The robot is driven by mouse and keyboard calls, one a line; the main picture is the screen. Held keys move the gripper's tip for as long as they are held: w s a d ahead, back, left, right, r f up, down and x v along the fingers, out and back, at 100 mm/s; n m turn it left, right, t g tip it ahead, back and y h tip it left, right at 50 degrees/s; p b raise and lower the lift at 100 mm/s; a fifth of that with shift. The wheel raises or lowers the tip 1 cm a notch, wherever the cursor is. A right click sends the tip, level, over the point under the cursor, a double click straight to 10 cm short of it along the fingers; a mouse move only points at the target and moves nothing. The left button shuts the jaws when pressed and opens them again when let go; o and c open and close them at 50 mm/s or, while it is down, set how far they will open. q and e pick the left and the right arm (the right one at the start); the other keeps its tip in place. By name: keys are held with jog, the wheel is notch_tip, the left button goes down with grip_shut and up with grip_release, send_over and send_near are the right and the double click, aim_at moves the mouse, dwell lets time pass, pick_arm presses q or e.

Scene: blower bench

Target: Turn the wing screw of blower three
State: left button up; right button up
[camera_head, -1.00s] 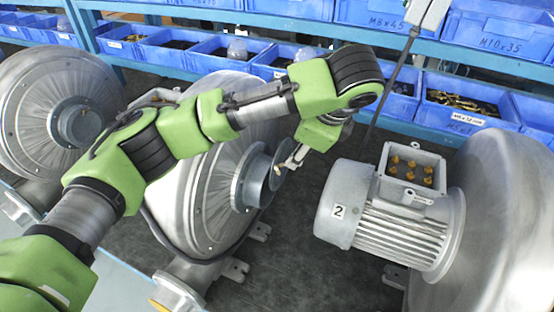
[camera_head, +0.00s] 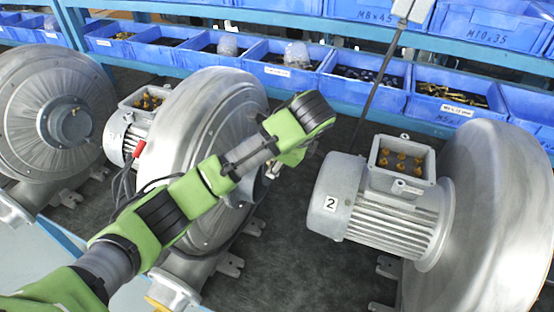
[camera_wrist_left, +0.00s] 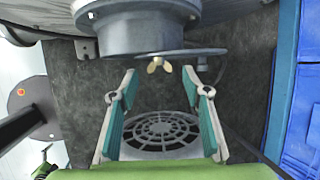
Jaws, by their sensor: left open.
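A small brass wing screw (camera_wrist_left: 158,65) sticks out from the rim of a round grey blower inlet (camera_wrist_left: 140,35) in the left wrist view. My left gripper (camera_wrist_left: 158,80) is open, its two teal-padded fingers on either side of the screw's line, tips just short of it and apart from it. In the head view, my left arm reaches over the middle blower (camera_head: 192,115) to its inlet side. The arm hides much of that inlet, and I cannot make out the screw there. The middle blower's number is not readable. My right gripper is not in view.
A blower motor marked 2 (camera_head: 385,215) stands to the right, close to my left wrist. Another blower (camera_head: 45,140) stands at the left. Blue bins (camera_head: 362,92) fill the shelf behind. A round vented grille (camera_wrist_left: 160,130) lies beyond my fingers in the wrist view.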

pick_arm(q)
jog(key=shift+w+a+f, duration=0.2)
jog(key=shift+f, duration=0.25)
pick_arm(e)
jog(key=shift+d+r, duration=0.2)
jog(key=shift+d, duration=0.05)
pick_arm(q)
jog(key=c, duration=1.1)
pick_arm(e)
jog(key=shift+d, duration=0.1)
